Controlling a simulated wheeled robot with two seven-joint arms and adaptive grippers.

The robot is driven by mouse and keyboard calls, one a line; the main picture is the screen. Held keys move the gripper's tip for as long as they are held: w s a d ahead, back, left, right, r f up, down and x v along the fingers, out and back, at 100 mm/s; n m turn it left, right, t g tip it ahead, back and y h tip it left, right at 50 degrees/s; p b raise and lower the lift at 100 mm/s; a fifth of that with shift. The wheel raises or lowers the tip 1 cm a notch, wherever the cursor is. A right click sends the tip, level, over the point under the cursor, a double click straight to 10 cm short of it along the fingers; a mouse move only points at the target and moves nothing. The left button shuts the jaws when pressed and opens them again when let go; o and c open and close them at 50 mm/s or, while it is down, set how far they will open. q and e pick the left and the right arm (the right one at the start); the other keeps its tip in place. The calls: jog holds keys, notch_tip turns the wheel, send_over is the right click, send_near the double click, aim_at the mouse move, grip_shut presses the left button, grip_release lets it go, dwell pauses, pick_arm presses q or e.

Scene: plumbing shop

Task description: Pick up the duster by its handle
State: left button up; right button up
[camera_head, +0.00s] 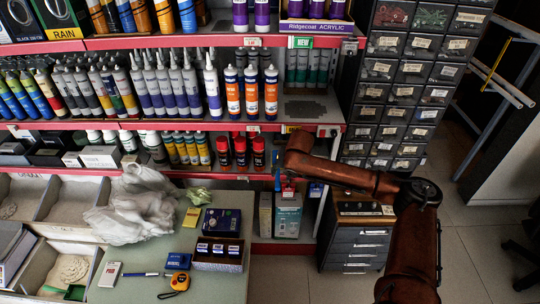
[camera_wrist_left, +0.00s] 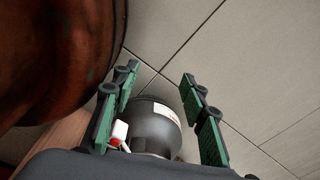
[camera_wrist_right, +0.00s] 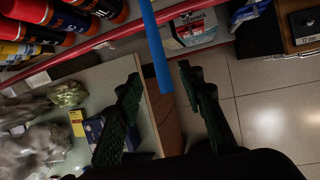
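A thin blue stick, which looks like the duster's handle (camera_wrist_right: 154,38), comes down from the top edge in the right wrist view. The duster's head is not visible there. My right gripper (camera_wrist_right: 160,82) is open, with the stick's lower end between its fingertips and gaps on both sides. In the head view my right arm hides most of that gripper, in front of the lower shelf. My left gripper (camera_wrist_left: 160,78) is open and empty in the left wrist view, pointing at the floor. It is outside the head view.
Red-edged shelves (camera_head: 210,41) with bottles and tubes stand behind. A table (camera_head: 233,204) carries a tape measure (camera_head: 180,281), small boxes and a crumpled plastic bag (camera_head: 140,205). A drawer cabinet (camera_head: 357,243) stands right of the shelves.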

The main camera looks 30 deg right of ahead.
aim_at(278, 177)
jog(key=x, duration=0.3)
jog(key=shift+w+f+b, duration=0.15)
jog(key=shift+w+b, duration=0.05)
jog(key=shift+b, duration=0.2)
jog(key=b+x, duration=0.1)
jog(key=x, duration=0.2)
jog(key=shift+w+d+f, duration=0.2)
jog(key=shift+w+f, duration=0.05)
jog(key=shift+w, duration=0.1)
jog(key=shift+f, duration=0.15)
jog(key=c, duration=0.7)
jog(key=shift+d, duration=0.1)
jog(key=shift+c, duration=1.4)
pick_arm(q)
jog(key=s+f, duration=0.1)
jog(key=s, duration=0.1)
jog(key=shift+s+f, duration=0.35)
jog(key=shift+f, duration=0.05)
pick_arm(e)
grip_shut()
